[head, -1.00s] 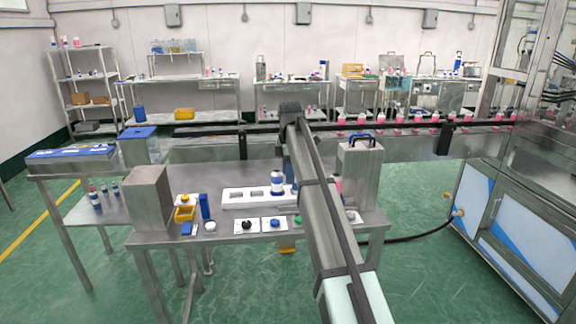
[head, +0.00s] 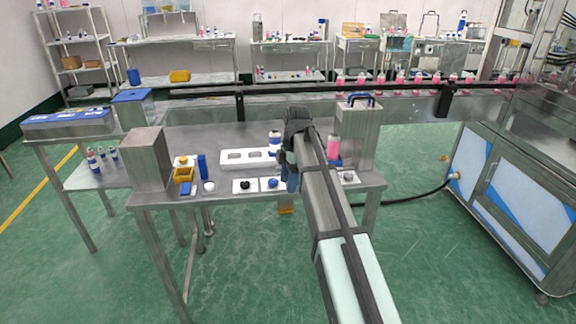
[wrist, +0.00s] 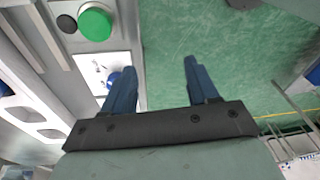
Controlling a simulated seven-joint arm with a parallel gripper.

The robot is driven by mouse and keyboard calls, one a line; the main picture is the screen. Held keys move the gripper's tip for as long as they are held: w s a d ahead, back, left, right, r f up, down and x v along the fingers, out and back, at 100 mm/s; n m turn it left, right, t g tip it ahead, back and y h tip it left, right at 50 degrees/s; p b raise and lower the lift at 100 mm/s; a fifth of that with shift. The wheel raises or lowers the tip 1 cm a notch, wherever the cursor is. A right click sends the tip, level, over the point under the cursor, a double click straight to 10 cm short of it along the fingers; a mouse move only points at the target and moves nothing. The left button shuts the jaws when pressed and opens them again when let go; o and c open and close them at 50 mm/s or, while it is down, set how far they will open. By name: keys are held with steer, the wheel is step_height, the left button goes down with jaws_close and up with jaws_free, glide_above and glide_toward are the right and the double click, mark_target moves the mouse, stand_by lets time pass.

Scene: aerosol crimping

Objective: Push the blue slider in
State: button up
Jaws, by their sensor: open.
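A small blue knob (head: 272,183), the part that best fits the blue slider, sits on a white plate near the table's front edge. In the wrist view the blue knob (wrist: 112,77) shows on its plate (wrist: 92,68), partly hidden by the left finger. My gripper (head: 291,183) points down just right of this plate, near the front edge in the head view. In the wrist view my gripper (wrist: 158,68) is open and empty, its blue fingers wide apart, with green floor between them. I cannot tell whether a finger touches the knob.
A green button (wrist: 95,22) lies close by in the wrist view. A plate with a black knob (head: 245,184) is left of the blue one. A white tray (head: 249,158), a pink bottle (head: 334,147) and a metal box (head: 358,138) stand behind. Open floor lies in front.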

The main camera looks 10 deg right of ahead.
steer(key=s+f+m, duration=0.2)
steer(key=s+f, duration=0.2)
steer(key=f, duration=0.6)
steer(key=s+d+f+m+g, duration=0.1)
steer(key=s+f, duration=0.3)
steer(key=f, duration=0.5)
steer(key=shift+s+d+f+m, duration=0.2)
steer(key=shift+s+f+m, duration=0.15)
steer(key=shift+m, duration=0.45)
